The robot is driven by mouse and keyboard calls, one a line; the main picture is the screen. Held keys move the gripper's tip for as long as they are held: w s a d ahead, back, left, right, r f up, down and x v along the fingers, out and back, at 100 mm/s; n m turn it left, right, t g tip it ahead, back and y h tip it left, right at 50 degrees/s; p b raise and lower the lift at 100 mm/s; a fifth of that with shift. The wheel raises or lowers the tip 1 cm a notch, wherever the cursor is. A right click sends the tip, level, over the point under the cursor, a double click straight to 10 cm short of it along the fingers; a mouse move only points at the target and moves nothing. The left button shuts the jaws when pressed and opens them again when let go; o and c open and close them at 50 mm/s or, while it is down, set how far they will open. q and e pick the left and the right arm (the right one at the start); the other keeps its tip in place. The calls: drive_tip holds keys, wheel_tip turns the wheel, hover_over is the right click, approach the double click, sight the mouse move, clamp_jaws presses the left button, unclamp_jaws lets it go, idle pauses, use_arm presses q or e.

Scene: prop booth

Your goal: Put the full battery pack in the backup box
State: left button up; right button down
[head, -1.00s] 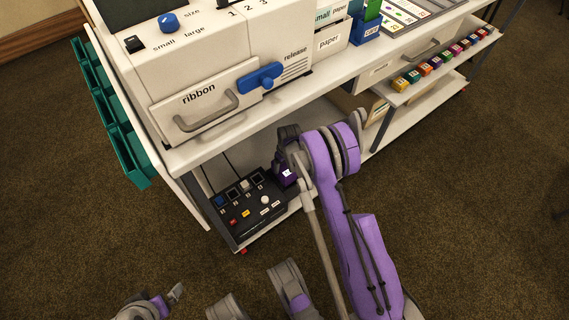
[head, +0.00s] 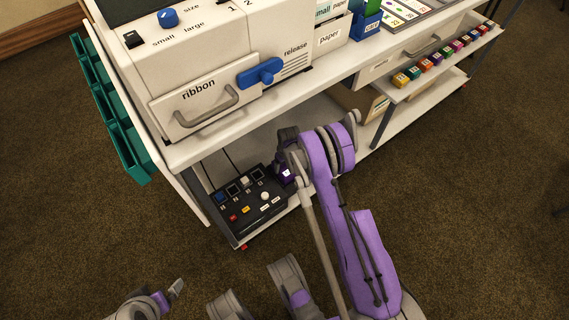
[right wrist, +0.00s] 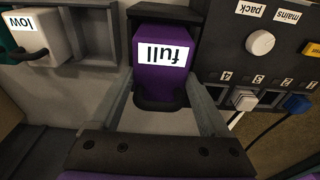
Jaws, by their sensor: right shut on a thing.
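The full battery pack (right wrist: 163,75) is purple, with a white "full" label that reads upside down in the right wrist view. My right gripper (right wrist: 160,105) is shut on it, by its black handle. In the head view the pack (head: 286,173) is low beside the cart's lower shelf, right of a black control box (head: 246,204); my right gripper (head: 288,152) is partly hidden there. In the wrist view a dark recess frames the pack's far end; how deep it sits is unclear. My left gripper (head: 176,288) is at the bottom left, away from the cart.
A pale pack labelled "low" (right wrist: 32,38) is left of the full pack in the wrist view. The control box has a white "mains/pack" knob (right wrist: 260,42), and a blue plug (right wrist: 296,103) with cables. The cart's top (head: 225,130) overhangs the lower shelf. Carpet in front is clear.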

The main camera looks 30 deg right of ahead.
drive_tip(key=shift+f, duration=1.05)
drive_tip(key=shift+f, duration=0.2)
unclamp_jaws()
drive_tip(key=r+p, duration=0.1)
drive_tip(key=r, duration=0.2)
drive_tip(key=s+r+p, duration=0.1)
drive_tip(key=r, duration=0.3)
drive_tip(key=r+p, duration=0.1)
drive_tip(key=r, duration=0.2)
drive_tip(key=shift+s+r, duration=0.15)
drive_tip(key=shift+r, duration=0.25)
